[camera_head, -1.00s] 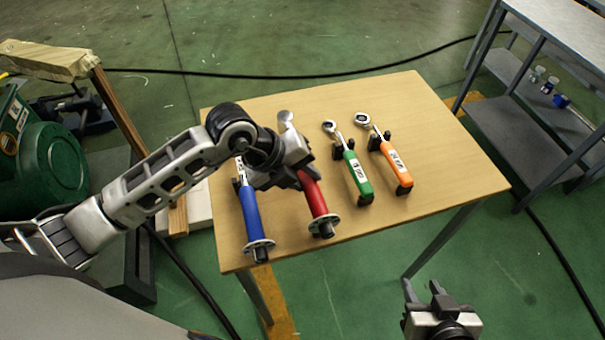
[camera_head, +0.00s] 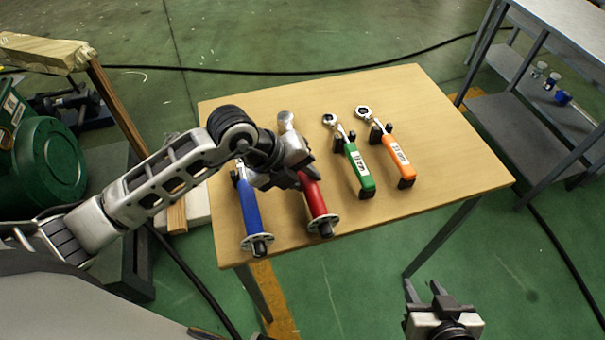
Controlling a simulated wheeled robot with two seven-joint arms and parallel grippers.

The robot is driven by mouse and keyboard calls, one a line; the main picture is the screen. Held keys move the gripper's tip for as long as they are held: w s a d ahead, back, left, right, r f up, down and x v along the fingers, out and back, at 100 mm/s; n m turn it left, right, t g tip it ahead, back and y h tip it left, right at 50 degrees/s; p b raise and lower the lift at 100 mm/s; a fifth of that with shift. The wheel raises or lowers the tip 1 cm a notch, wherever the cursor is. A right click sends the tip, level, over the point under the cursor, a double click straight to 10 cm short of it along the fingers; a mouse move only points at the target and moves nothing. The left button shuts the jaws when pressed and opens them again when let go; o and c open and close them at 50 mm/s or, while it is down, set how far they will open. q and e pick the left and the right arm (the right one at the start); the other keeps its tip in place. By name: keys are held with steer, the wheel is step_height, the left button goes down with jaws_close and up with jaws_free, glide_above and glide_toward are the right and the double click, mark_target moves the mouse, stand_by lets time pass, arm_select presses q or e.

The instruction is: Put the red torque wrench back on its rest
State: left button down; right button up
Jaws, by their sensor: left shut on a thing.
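The red torque wrench (camera_head: 315,198) points its round metal head (camera_head: 286,120) to the far side of the table and its handle end to the near edge. My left gripper (camera_head: 301,178) is shut on the red torque wrench around the upper part of its red handle. The gripper and wrist hide the middle of the wrench. I cannot tell whether the wrench touches a rest, as any rest under it is hidden. My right gripper (camera_head: 425,292) is empty and open in front of the table, low in the picture, fingers apart.
A blue wrench (camera_head: 250,208) lies just left of the red one. A green wrench (camera_head: 359,169) and an orange wrench (camera_head: 397,154) lie on black rests to the right. The wooden table (camera_head: 450,150) is clear at its right side. A grey shelf (camera_head: 530,120) stands beyond.

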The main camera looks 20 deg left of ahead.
stand_by(0.3)
arm_select(q)
steer(key=c, duration=1.1)
jaws_free()
steer(key=shift+o, duration=0.3)
steer(key=shift+s+f, duration=0.1)
steer(key=shift+f, duration=0.1)
steer(key=v, duration=1.6)
